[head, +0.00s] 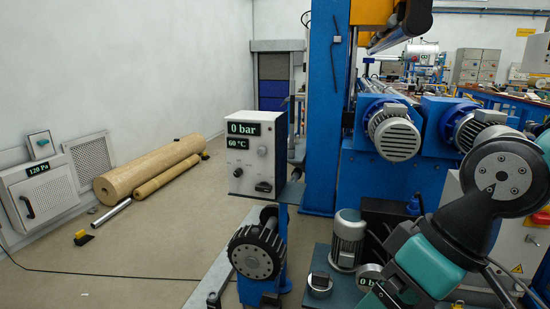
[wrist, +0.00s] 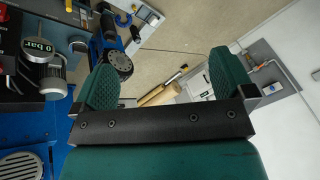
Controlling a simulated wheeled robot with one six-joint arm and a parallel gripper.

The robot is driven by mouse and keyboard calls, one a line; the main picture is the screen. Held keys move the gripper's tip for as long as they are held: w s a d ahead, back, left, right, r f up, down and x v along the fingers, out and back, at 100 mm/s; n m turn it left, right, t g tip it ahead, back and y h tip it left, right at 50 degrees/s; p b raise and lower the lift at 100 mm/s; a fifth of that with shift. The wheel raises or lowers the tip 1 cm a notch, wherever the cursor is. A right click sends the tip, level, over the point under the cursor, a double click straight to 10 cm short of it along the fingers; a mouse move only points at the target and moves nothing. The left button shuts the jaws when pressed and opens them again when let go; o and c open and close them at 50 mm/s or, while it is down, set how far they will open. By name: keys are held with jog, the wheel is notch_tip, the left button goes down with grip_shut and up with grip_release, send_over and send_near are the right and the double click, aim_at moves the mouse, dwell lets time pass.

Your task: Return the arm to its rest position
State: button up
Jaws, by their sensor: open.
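My gripper (wrist: 163,66) shows in the wrist view with its two green ribbed fingers spread wide apart. In the head view my arm (head: 455,225) is bent at the lower right, with a dark grey joint and teal links. My gripper itself cannot be made out in the head view.
The blue winder (head: 385,185) with grey motors stands close behind my arm. A control box (head: 257,152) reading 0 bar stands left of it, above a dark wheel (head: 257,252). Cardboard-coloured rolls (head: 150,168) lie by the left wall. The floor at left is mostly clear.

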jog(key=s+d+r+p, duration=0.1)
jog(key=s+r+p, duration=0.15)
jog(key=s, duration=0.25)
notch_tip(320, 180, up, 14)
jog(key=p, duration=1.3)
jog(key=shift+w+f+g+h, duration=0.15)
jog(key=shift+w+g+h, duration=0.15)
jog(key=shift+w+g, duration=0.1)
jog(key=shift+d, duration=0.1)
